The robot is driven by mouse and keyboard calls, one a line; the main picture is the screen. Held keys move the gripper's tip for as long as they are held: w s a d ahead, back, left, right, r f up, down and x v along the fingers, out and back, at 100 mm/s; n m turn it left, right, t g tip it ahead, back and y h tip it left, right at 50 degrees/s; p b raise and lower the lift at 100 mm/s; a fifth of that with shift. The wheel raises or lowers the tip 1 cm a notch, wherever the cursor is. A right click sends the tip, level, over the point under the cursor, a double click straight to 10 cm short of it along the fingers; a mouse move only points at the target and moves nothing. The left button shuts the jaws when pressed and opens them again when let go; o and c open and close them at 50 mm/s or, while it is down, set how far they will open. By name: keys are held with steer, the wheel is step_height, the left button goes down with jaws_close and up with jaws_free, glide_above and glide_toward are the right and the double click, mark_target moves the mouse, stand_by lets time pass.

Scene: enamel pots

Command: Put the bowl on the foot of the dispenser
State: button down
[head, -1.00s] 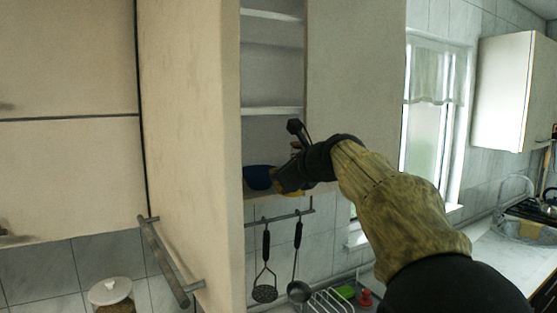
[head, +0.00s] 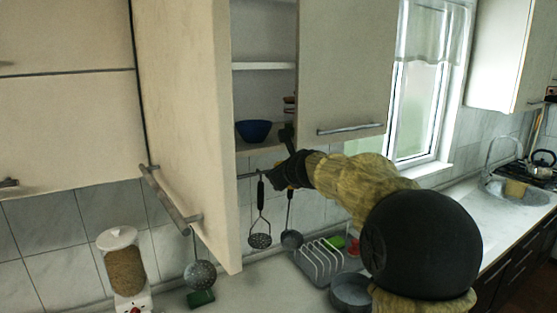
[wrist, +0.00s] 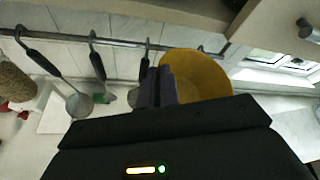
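A yellow bowl (wrist: 203,78) shows in the wrist view at the fingertips of my gripper (wrist: 158,82). The dark fingers are close together at its left edge, shut on its rim. In the head view my gripper (head: 284,160) is just below the open cabinet; the yellow bowl is hidden there. The dispenser (head: 125,265), a clear jar of brown grains with a white lid and a white lower part with a red piece, stands on the counter at lower left. Its foot is at the picture's bottom edge, partly cut off. The dispenser also shows at the wrist view's left edge (wrist: 14,82).
A blue bowl (head: 253,131) sits on the cabinet's lower shelf. The open cabinet door (head: 185,120) stands between dispenser and gripper. A masher (head: 260,232), ladle (head: 291,238) and skimmer (head: 200,274) hang from a rail. A dish rack (head: 320,262) and pot (head: 351,292) stand below.

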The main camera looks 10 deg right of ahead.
step_height(320, 180, down, 30)
steer(key=s+d+m+h, duration=0.2)
steer(key=m+h, duration=0.3)
steer(key=h, duration=0.1)
steer(key=s+a+f, duration=0.2)
steer(key=s+f, duration=0.3)
steer(key=s, duration=0.1)
steer(key=s+a+f, duration=0.2)
steer(key=s+f, duration=0.4)
steer(key=s, duration=0.1)
steer(key=shift+s+a+f, duration=0.2)
steer(key=shift+s+a, duration=0.1)
steer(key=shift+a, duration=0.05)
